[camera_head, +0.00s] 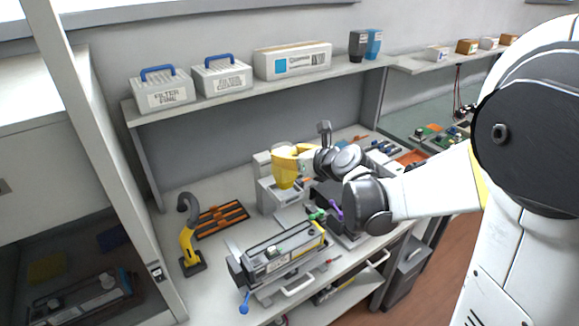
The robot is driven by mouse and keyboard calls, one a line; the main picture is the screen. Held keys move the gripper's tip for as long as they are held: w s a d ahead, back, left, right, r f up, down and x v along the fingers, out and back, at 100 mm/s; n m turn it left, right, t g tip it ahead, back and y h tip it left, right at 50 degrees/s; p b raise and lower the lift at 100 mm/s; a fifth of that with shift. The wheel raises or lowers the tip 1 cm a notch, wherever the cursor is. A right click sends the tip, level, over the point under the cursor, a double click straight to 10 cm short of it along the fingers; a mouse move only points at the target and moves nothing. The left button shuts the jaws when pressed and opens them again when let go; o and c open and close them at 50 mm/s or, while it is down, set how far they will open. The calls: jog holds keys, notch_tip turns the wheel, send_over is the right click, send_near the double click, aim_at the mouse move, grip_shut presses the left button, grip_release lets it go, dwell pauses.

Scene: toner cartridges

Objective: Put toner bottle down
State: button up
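A yellow toner bottle (284,169) is at the end of my arm, above the middle of the worktop. My gripper (299,157) meets the bottle from the right and appears shut on it. The fingers are small and partly hidden, so the exact contact is unclear. The bottle's lower end overlaps a light grey machine (283,195) behind or below it; I cannot tell whether they touch. A black bottle (357,46) and a blue bottle (374,44) stand side by side on the shelf above.
The shelf (215,101) also holds two filter boxes (163,92) and a long white carton (292,62). On the worktop are an orange-and-black tray (221,220), a yellow-and-black stand (189,252) and a grey cartridge unit (275,256).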

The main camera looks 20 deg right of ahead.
aim_at(290, 180)
notch_tip(290, 180, down, 4)
jog(key=shift+w+r+b, duration=0.1)
jog(key=shift+r+b, duration=0.15)
jog(key=shift+b, duration=0.3)
jog(key=shift+r, duration=0.1)
jog(key=o, duration=1)
jog(key=shift+f, duration=0.2)
jog(key=o, duration=0.4)
